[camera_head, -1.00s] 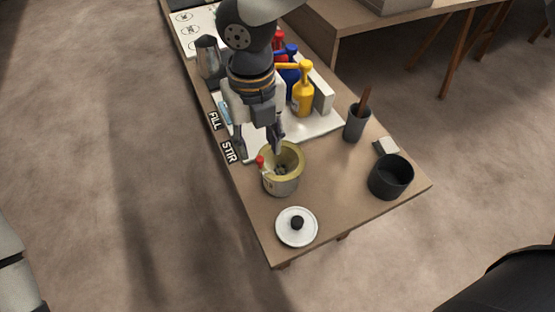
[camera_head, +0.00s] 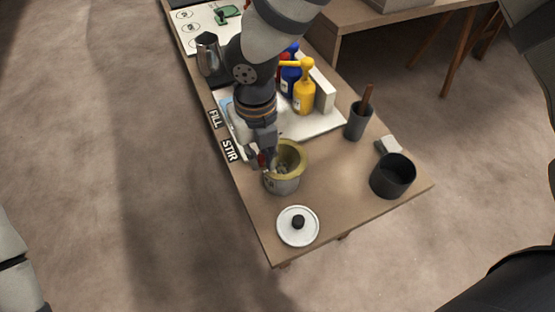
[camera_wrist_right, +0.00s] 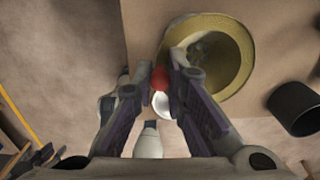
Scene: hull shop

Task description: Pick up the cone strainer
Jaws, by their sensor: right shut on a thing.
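A grey pot (camera_head: 283,184) with a wide yellowish rim stands near the front of the table; it also shows in the right wrist view (camera_wrist_right: 236,70). Something grey sits inside the pot (camera_head: 284,166), probably the body of the cone strainer; its shape is hard to make out. A red-ended handle (camera_wrist_right: 159,78), probably the strainer's, is at the pot's left rim. My right gripper (camera_head: 267,164) is shut on that handle at the rim; its fingertips also show in the wrist view (camera_wrist_right: 168,73). The gripper hides most of the handle. My left gripper is out of view.
A white lid (camera_head: 297,226) with a black knob lies in front of the pot. A black pot (camera_head: 393,178), a small white block (camera_head: 388,146) and a grey cup (camera_head: 358,122) with a brown handle stand right. Yellow (camera_head: 303,95) and blue bottles stand behind on a white board.

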